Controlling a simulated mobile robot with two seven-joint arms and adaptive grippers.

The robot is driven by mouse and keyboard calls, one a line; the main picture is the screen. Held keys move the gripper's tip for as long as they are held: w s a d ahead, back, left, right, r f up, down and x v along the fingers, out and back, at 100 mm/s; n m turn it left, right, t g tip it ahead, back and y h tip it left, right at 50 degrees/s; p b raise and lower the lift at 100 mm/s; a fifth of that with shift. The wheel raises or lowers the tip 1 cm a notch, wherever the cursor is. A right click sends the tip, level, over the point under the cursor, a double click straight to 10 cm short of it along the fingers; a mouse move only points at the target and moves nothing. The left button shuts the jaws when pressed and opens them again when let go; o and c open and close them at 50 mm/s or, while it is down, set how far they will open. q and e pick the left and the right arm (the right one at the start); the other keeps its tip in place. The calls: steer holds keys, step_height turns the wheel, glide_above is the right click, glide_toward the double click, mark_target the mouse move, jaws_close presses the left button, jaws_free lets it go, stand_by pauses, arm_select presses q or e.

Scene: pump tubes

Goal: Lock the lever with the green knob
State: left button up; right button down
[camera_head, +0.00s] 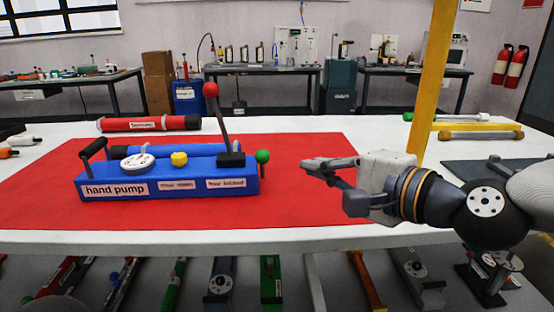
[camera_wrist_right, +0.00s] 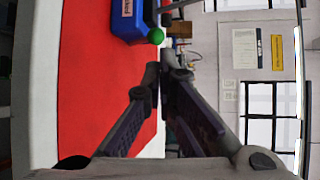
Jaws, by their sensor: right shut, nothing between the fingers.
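The blue hand pump (camera_head: 140,180) stands on a red mat (camera_head: 300,150) on the white table. Its lever (camera_head: 221,128) with a red knob (camera_head: 210,89) stands up, tilted slightly left. The green knob (camera_head: 262,156) is at the pump's right end; it also shows in the right wrist view (camera_wrist_right: 156,36), beyond my fingertips. My right gripper (camera_head: 305,169) is shut and empty, to the right of the green knob and apart from it, pointing left at about its height. My left gripper is not in view.
A red tube (camera_head: 150,124) lies behind the pump. A yellow post (camera_head: 434,80) rises just behind my right gripper. Tubes with coloured ends lie at the back right (camera_head: 478,134). The mat between the green knob and my gripper is clear.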

mark_target(267, 154)
steer(key=b+x, duration=0.1)
steer(key=x, duration=1)
steer(key=shift+w+a+f, duration=0.1)
steer(key=shift+f, duration=0.05)
